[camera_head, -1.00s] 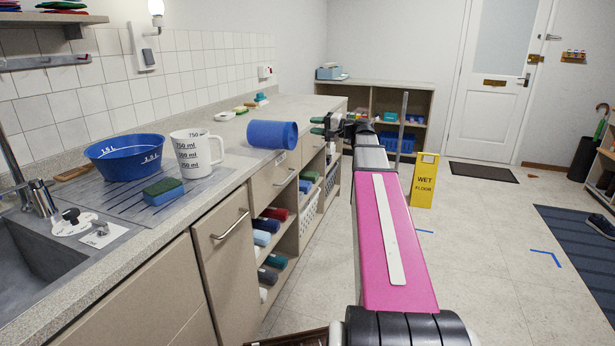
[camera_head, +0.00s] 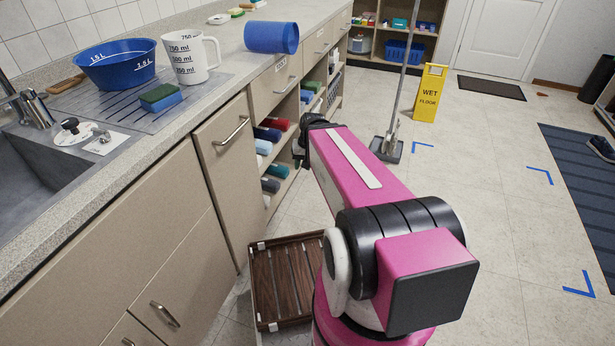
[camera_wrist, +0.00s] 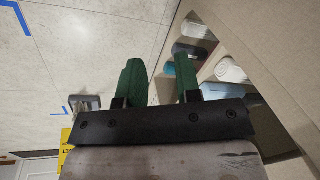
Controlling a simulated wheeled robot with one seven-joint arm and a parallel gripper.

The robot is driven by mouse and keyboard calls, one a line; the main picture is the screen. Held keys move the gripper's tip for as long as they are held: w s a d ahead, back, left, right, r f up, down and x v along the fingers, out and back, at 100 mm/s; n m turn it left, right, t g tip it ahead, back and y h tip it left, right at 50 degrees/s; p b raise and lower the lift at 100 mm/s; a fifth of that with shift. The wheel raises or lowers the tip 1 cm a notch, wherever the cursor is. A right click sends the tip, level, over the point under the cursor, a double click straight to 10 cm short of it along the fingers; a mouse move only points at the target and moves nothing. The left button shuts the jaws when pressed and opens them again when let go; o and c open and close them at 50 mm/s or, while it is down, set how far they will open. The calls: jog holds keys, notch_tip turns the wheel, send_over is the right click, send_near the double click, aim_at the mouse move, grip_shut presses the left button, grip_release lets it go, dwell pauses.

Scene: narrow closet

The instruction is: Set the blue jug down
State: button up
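A plain blue cylinder (camera_head: 272,37), probably the blue jug, lies on its side on the worktop near its front edge; no handle shows. My gripper's two green fingers (camera_wrist: 160,75) are apart with nothing between them in the wrist view. They are low, beside the open shelves under the worktop, apart from the blue cylinder. In the head view my arm's far end drops by the shelf fronts and the fingers are hidden.
A white measuring jug (camera_head: 187,57), blue bowl (camera_head: 117,66) and sponge (camera_head: 160,97) stand by the sink. Rolled towels (camera_head: 268,134) fill the shelves. A wooden slatted crate (camera_head: 284,282), mop (camera_head: 388,148) and yellow wet-floor sign (camera_head: 430,92) stand on the floor. Floor to the right is mostly clear.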

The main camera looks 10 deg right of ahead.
jog(key=shift+n+g+h, duration=0.3)
jog(key=shift+n+h, duration=0.2)
jog(key=shift+h, duration=0.3)
jog(key=s, duration=0.1)
jog(key=s+f, duration=0.2)
jog(key=shift+s+d+f, duration=0.15)
jog(key=shift+s+d, duration=0.1)
jog(key=shift+s, duration=0.05)
jog(key=shift+c, duration=0.3)
jog(key=shift+s+d+f, duration=0.15)
jog(key=shift+s+f, duration=0.05)
jog(key=shift+s, duration=0.05)
grip_shut()
jog(key=w+d+r+m+t+y, duration=0.2)
jog(key=w+r+m+y, duration=0.2)
jog(key=w+r+m, duration=0.5)
jog(key=w+d+r+m+t+y, duration=0.3)
jog(key=w+r+m+y, duration=0.25)
jog(key=w+r, duration=0.4)
jog(key=w+d+r+m+t+y, duration=0.2)
jog(key=d+r+m, duration=0.15)
jog(key=r, duration=0.45)
jog(key=w+d+r+m+t+y, duration=0.1)
jog(key=d+r+m, duration=0.25)
jog(key=r, duration=0.55)
jog(key=w+d+r+m+t+y, duration=0.2)
jog(key=d+r+m, duration=0.15)
jog(key=r, duration=0.45)
jog(key=x, duration=1.3)
jog(key=shift+a, duration=0.25)
